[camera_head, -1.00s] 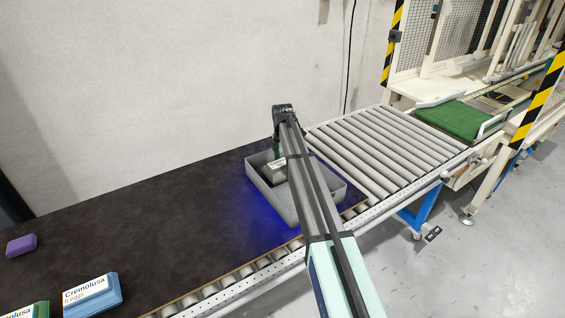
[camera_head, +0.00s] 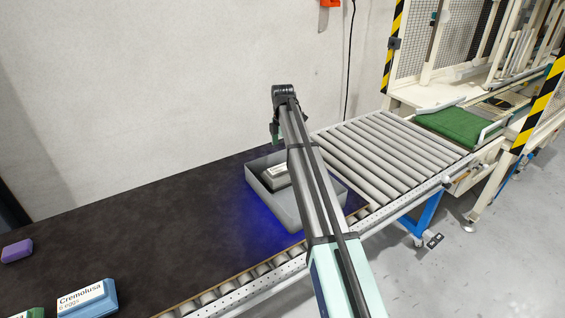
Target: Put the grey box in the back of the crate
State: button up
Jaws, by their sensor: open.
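The grey crate (camera_head: 260,197) stands on the dark table, close to the roller conveyor, with a blue glow on the table at its left. The grey box (camera_head: 277,176), with a white label, lies inside the crate toward its back left part. My arm crosses in front and hides part of the box and the middle of the crate. My gripper (camera_head: 276,136) is above the back of the crate, raised clear of the box. It is small and dark in view; it is open and holds nothing.
A blue egg box (camera_head: 88,300) and part of a green one (camera_head: 30,313) lie at the front left of the table. A purple box (camera_head: 17,250) lies at the left edge. The table (camera_head: 150,230) between is bare. The roller conveyor (camera_head: 390,150) on the right is empty.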

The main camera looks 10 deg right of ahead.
notch_tip(320, 180, up, 3)
jog(key=shift+r, duration=0.15)
dwell(0.4)
